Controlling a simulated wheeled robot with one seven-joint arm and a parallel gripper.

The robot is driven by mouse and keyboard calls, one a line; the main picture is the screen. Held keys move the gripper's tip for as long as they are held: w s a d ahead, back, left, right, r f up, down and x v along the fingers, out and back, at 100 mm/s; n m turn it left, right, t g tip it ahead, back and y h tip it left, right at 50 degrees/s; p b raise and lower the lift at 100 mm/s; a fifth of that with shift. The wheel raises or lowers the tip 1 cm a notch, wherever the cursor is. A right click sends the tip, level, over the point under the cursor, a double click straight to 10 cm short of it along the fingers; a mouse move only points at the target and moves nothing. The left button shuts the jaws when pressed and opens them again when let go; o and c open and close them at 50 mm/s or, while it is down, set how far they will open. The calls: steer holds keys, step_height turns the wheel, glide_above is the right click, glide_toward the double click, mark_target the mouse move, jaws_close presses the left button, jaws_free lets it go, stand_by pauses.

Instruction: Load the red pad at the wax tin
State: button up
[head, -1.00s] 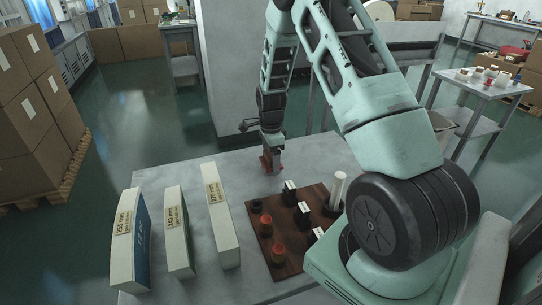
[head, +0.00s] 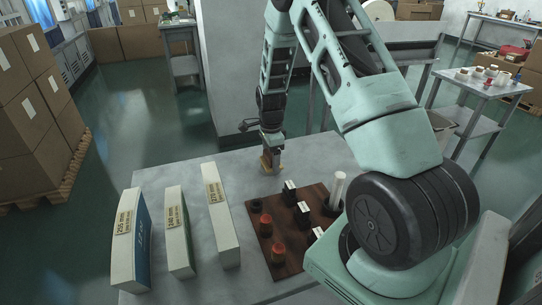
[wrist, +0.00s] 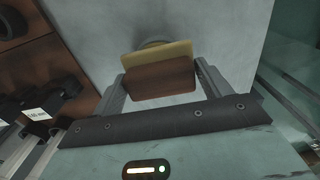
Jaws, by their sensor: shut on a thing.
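My gripper (head: 270,156) is low over the far part of the grey table in the head view. It is shut on a block that I take for the red pad; in the wrist view the pad (wrist: 160,79) shows a red-brown face between the two fingers, with a yellow-tan layer along its far edge. In the head view its visible side (head: 271,166) looks tan. A small part of a rounded greyish thing (wrist: 153,43) peeks out behind the pad in the wrist view. It may be the wax tin, but it is mostly hidden.
A dark brown board (head: 257,206) lies at the table's right, with red-orange pieces, black pieces with white labels, and a white cylinder (head: 338,190). Three tall pale blocks, including the middle one (head: 179,230), stand at the left. The table (head: 165,168) is bare left of my gripper.

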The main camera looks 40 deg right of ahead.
mark_target(271, 154)
steer(key=shift+r+p, duration=2.85)
steer(key=shift+r, duration=0.6)
steer(key=shift+r, duration=0.1)
